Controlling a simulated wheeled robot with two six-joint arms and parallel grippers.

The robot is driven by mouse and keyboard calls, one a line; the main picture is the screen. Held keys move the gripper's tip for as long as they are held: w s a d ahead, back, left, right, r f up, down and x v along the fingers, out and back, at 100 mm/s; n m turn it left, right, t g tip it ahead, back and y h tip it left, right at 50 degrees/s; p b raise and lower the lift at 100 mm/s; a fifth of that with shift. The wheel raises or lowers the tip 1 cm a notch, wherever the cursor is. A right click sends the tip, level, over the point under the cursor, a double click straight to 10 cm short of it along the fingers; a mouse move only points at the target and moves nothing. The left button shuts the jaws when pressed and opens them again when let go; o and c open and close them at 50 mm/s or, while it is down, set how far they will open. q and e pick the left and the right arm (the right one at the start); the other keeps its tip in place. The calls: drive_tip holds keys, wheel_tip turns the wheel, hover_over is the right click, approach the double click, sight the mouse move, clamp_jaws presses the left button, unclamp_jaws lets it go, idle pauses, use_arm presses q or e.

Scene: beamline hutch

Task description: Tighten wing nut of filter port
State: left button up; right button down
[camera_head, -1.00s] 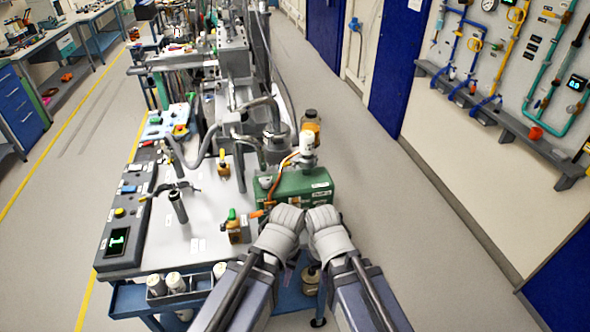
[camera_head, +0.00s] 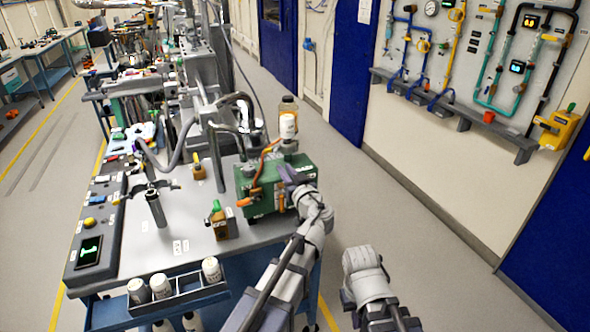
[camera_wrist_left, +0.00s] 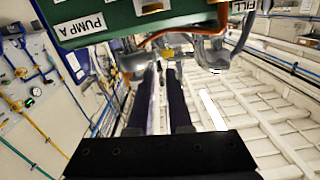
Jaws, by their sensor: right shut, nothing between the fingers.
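The green pump (camera_head: 249,178) stands at the cart's right end. It also shows at the top of the left wrist view, labelled PUMP A (camera_wrist_left: 80,26). My left gripper (camera_head: 288,170) reaches its near right side in the head view. In the left wrist view its two dark fingers (camera_wrist_left: 164,68) are parallel with a gap between them, just below the pump's grey fittings (camera_wrist_left: 205,55) and a small brass-coloured piece (camera_wrist_left: 177,52). I cannot tell whether they touch. I cannot pick out the wing nut or filter port for sure. My right gripper (camera_head: 356,252) is shut and empty, over the floor.
Floor to the right is clear.

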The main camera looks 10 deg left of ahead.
sight(276, 152)
use_arm(q)
drive_tip(key=x, duration=0.7)
drive_tip(key=shift+w+d+r, duration=0.1)
drive_tip(key=shift+w+r, duration=0.05)
drive_tip(key=shift+w, duration=0.45)
clamp_jaws()
idle(1.1)
